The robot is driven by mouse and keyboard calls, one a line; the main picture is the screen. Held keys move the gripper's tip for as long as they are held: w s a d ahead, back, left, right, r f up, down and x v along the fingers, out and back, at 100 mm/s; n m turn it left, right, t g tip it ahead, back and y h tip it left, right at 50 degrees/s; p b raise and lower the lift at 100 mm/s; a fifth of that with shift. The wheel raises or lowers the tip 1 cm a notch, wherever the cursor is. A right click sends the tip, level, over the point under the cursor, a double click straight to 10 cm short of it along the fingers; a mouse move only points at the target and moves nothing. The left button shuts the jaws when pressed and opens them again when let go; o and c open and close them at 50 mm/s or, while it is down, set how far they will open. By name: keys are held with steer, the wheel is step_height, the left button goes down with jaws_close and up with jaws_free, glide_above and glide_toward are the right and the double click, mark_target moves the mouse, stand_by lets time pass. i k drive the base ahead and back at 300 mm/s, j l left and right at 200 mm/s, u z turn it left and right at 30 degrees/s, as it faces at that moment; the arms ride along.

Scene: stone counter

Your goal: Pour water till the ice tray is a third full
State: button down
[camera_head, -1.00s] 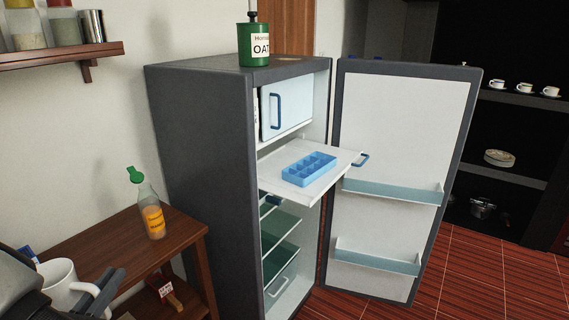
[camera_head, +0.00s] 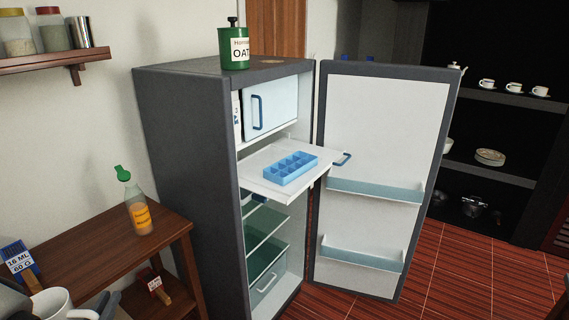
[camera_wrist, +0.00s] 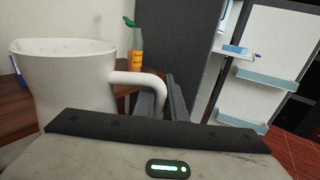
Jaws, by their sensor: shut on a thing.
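The blue ice tray (camera_head: 291,168) lies on a white pulled-out shelf (camera_head: 262,187) of the open fridge; it also shows small in the wrist view (camera_wrist: 235,50). I cannot tell its water level. A white mug (camera_head: 50,304) is at the bottom left, cut off by the frame edge. In the wrist view the mug (camera_wrist: 68,90) stands roughly upright left of my gripper (camera_wrist: 164,92). My gripper is shut on the mug's handle, well left of and nearer than the fridge. I cannot tell what the mug holds.
The fridge door (camera_head: 385,150) stands open to the right. A green oats tin (camera_head: 233,48) stands on the fridge. Red floor (camera_head: 450,270) is clear at the right.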

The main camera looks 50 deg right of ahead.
mark_target(283, 172)
steer(key=k+l, duration=0.1)
steer(key=l, duration=0.3)
steer(key=k+l, duration=0.15)
steer(key=l, duration=0.25)
steer(key=k+l, duration=0.1)
steer(key=l, duration=0.3)
steer(key=k+l, duration=0.15)
steer(key=l, duration=0.25)
steer(key=z, duration=0.05)
